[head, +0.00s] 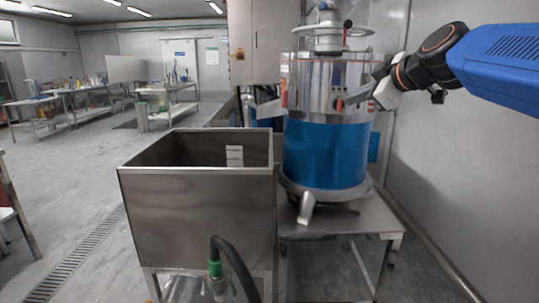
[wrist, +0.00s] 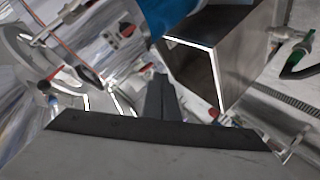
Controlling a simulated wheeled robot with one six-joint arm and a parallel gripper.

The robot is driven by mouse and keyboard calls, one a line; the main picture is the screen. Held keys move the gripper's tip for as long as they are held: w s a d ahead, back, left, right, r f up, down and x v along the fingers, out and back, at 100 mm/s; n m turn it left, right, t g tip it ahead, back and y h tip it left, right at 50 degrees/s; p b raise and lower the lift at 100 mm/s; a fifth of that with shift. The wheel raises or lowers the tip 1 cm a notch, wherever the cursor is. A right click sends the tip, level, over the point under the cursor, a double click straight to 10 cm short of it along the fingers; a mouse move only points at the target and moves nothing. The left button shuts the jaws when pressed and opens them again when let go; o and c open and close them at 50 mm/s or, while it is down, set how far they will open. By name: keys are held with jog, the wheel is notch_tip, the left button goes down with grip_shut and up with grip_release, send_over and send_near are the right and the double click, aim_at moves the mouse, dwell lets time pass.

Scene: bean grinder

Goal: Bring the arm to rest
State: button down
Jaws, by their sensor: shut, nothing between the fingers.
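My arm comes in from the right in the head view, with its blue link at the upper right. My gripper (head: 350,99) is at the front right of the bean grinder's silver upper part. Whether it touches the grinder cannot be told. In the wrist view my gripper's fingers (wrist: 161,82) are together and hold nothing. The bean grinder (head: 325,150) has a blue lower body and a shiny metal upper part with small red and dark controls. It also shows tilted in the wrist view (wrist: 105,50).
A steel sink-like bin (head: 195,215) stands left of the grinder, with a dark hose (head: 235,262) and green fitting in front. The grinder stands on a metal table (head: 350,222). A grey wall (head: 455,185) is close on the right. Open floor (head: 60,190) lies left.

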jog(key=s+d+f+m+g+h, duration=0.2)
jog(key=s+f+m, duration=0.4)
jog(key=s+f, duration=1)
jog(key=s+d+f+m+g+h, duration=0.3)
jog(key=s+f+m, duration=0.4)
jog(key=s+f, duration=0.9)
notch_tip(320, 180, down, 7)
jog(key=d+g, duration=0.1)
jog(key=g, duration=0.1)
jog(key=shift+d+r+g, duration=0.2)
jog(key=shift+d+g, duration=0.1)
jog(key=shift+d, duration=0.05)
